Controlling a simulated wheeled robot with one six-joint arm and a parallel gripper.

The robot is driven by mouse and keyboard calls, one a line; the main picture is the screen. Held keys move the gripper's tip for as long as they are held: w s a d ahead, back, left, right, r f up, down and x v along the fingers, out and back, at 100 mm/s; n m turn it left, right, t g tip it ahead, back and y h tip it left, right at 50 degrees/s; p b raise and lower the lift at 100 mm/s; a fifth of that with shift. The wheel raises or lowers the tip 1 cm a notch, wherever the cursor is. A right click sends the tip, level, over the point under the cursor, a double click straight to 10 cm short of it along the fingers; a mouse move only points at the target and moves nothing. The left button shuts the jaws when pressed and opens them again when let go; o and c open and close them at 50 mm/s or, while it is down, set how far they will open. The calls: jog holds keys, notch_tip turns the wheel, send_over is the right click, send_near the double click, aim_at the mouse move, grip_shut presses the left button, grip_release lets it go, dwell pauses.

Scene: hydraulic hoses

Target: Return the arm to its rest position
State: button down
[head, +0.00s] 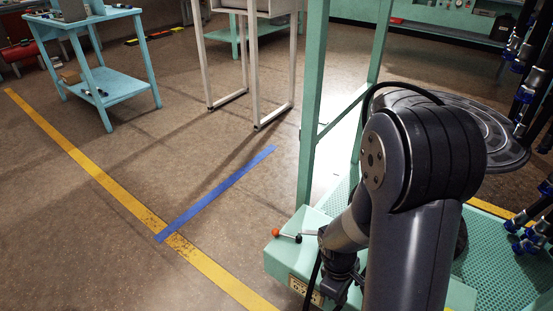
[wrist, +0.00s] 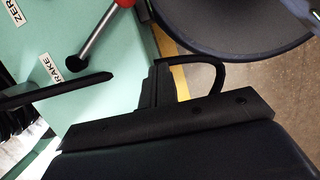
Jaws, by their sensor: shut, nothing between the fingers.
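My arm (head: 420,160) bends down in the right of the head view. My gripper (head: 340,287) hangs at its lower end, dark and partly hidden by the arm, close to the mint-green console (head: 290,262). The gripper is shut and holds nothing. In the wrist view, dark parts of my own fill the bottom, and a thin black pointed part (wrist: 60,90) reaches in from the left over the green panel (wrist: 115,70). A lever with a red knob (head: 276,233) stands on the console, apart from the gripper in the head view; its grey rod (wrist: 100,35) shows in the wrist view.
A green frame post (head: 313,100) rises beside the arm. Black hoses with blue fittings (head: 530,80) hang at the right. A blue table (head: 110,85) and a pale-legged stand (head: 253,70) are further back. The floor at left is clear, with yellow (head: 100,175) and blue (head: 215,193) tape.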

jog(key=w+m, duration=0.2)
jog(key=w+a+m+b, duration=0.1)
jog(key=m, duration=0.1)
jog(key=shift+w+a+f+g+y+b, duration=0.1)
jog(key=shift+w+f+g+y+b, duration=0.1)
jog(key=shift+w+g+y+b, duration=0.15)
jog(key=w+a+p, duration=0.1)
jog(key=w+a+r+p, duration=0.1)
jog(key=shift+w+r, duration=0.2)
jog(key=shift+w, duration=0.15)
jog(key=p+v, duration=0.2)
jog(key=v, duration=0.4)
jog(key=shift+w+p, duration=0.15)
jog(key=shift+p, duration=0.15)
